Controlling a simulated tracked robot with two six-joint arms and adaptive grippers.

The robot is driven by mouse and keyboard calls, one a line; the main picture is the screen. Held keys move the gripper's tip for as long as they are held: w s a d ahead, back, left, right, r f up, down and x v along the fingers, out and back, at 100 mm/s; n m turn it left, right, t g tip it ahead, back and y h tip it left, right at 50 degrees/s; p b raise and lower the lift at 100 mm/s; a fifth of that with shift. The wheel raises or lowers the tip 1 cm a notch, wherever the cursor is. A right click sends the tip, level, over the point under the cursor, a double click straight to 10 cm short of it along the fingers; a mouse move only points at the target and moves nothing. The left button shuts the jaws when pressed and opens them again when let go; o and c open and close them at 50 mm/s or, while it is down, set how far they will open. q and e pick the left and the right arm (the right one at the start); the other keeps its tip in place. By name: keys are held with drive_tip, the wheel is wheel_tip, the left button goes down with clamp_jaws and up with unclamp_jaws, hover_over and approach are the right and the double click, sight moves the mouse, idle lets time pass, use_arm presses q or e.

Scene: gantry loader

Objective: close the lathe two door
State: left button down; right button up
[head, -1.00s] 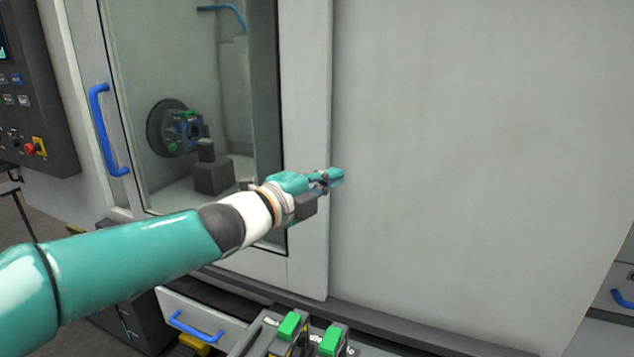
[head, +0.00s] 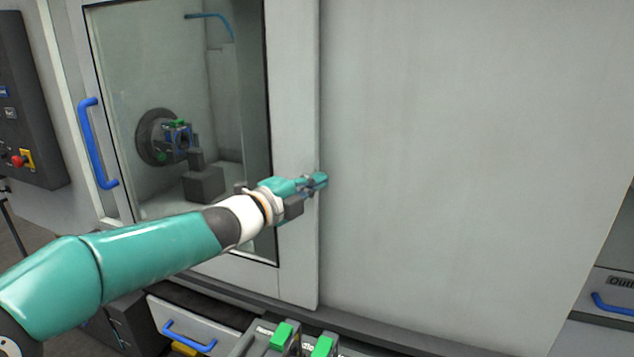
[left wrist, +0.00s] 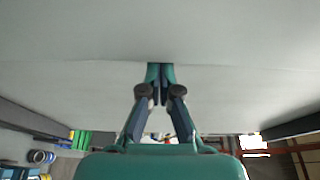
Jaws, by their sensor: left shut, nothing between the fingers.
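The lathe door is a pale grey panel (head: 296,120) with a large window and a blue upright handle (head: 97,143) on its left side. Its left edge lies close to the machine's pale left frame; I cannot tell whether a thin gap is left. My left gripper (head: 319,181) is shut and empty, with its fingertips at the door's right edge, by the seam with the wide grey panel (head: 460,150). In the left wrist view, the shut fingers (left wrist: 161,75) point at a grey surface near a seam; contact is unclear. My right gripper is out of view.
Behind the window is a chuck (head: 160,138). A dark control panel (head: 30,110) with a red button stands at the left. A drawer with a blue handle (head: 188,336) and green-topped blocks (head: 281,335) are below. Another blue handle (head: 612,304) is at the far right.

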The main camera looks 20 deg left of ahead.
use_arm(q)
drive_tip(key=shift+a+r+p, duration=0.1)
drive_tip(key=shift+a+p, duration=0.4)
drive_tip(key=shift+a, duration=0.15)
drive_tip(key=a+p, duration=0.2)
drive_tip(key=a, duration=0.4)
drive_tip(key=w+a+p, duration=0.1)
drive_tip(key=a+p, duration=0.2)
drive_tip(key=a, duration=0.3)
drive_tip(key=a+p, duration=0.3)
drive_tip(key=a, duration=0.2)
drive_tip(key=shift+w+a, duration=0.2)
drive_tip(key=shift+a, duration=0.45)
drive_tip(key=shift+a, duration=0.1)
drive_tip(key=d+b, duration=0.2)
drive_tip(key=d, duration=0.1)
drive_tip(key=d+b, duration=0.1)
drive_tip(key=shift+s+d+f, duration=0.1)
drive_tip(key=shift+d+f, duration=0.15)
drive_tip(key=shift+f, duration=0.15)
drive_tip(key=b, duration=0.3)
approach(258, 169)
drive_tip(key=v, duration=0.2)
drive_tip(key=shift+s+r, duration=0.15)
drive_tip(key=shift+s, duration=0.25)
